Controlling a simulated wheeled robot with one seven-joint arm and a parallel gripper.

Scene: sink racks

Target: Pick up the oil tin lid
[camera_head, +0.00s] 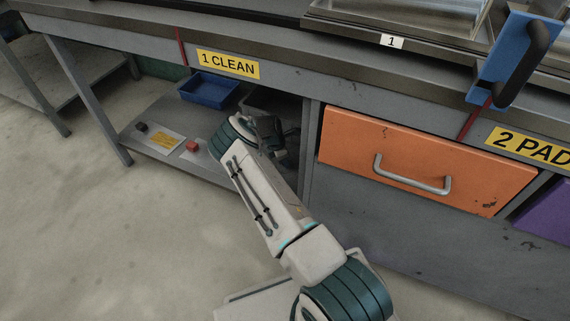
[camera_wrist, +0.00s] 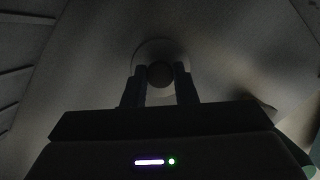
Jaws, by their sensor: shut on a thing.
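In the dim wrist view, my gripper (camera_wrist: 160,82) has its two dark fingers on either side of a small dark round knob. The knob is at the middle of a pale round disc, which I take to be the oil tin lid (camera_wrist: 160,45). The fingers are shut on it. In the head view, my gripper (camera_head: 280,132) reaches into the shadowed space under the counter, below the "1 CLEAN" sign. My arm and the shade hide the lid there.
A blue bin (camera_head: 209,91) stands at the back of the lower shelf (camera_head: 165,115). A dark block (camera_head: 142,127), a yellow label (camera_head: 166,140) and a small red block (camera_head: 192,146) are near its front. A counter post (camera_head: 309,150) and an orange drawer (camera_head: 425,155) are right of my gripper.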

